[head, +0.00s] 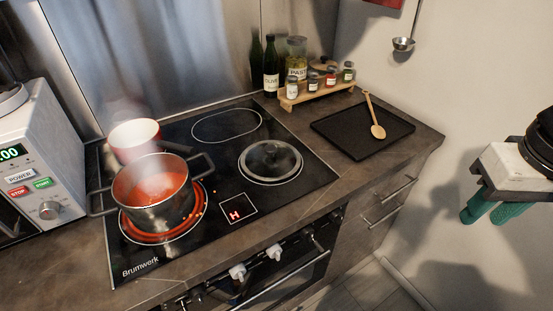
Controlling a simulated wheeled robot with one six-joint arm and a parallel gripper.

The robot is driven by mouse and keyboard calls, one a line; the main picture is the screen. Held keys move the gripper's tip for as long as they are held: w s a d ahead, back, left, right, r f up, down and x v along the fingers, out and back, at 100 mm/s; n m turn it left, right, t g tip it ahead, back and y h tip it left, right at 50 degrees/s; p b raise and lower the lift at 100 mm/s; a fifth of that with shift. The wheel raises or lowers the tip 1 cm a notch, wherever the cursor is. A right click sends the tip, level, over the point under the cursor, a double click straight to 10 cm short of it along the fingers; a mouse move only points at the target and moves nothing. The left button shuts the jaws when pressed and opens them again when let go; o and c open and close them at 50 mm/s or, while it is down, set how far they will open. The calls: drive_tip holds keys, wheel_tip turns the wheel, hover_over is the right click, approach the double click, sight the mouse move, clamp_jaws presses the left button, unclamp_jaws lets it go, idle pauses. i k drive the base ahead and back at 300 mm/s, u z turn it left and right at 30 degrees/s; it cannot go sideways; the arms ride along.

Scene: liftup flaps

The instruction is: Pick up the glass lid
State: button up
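The glass lid (270,160) is round, with a metal rim and a dark knob. It lies flat on the right-hand cooking zone of the black stove top (215,150). Nothing covers it in the head view. My gripper (486,212) is at the far right, in front of the pale wall and well apart from the lid. Its teal fingers point down and touch nothing that I can see. The gap between them is not clear from this angle.
A steel pot (153,195) of red sauce stands on a glowing zone, with a red-and-white pot (134,138) behind it. A spice rack (315,90) with bottles stands at the back. A wooden spoon (376,120) lies on a black tray (345,133). A microwave (38,155) is at left.

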sight(268, 160)
drive_tip(key=u, duration=0.9)
drive_tip(key=k, duration=1.3)
drive_tip(key=u, duration=0.05)
drive_tip(key=i, duration=0.5)
drive_tip(key=u, duration=0.7)
drive_tip(key=i, duration=0.65)
drive_tip(key=z, duration=0.55)
drive_tip(key=i, duration=0.55)
drive_tip(key=z, duration=0.6)
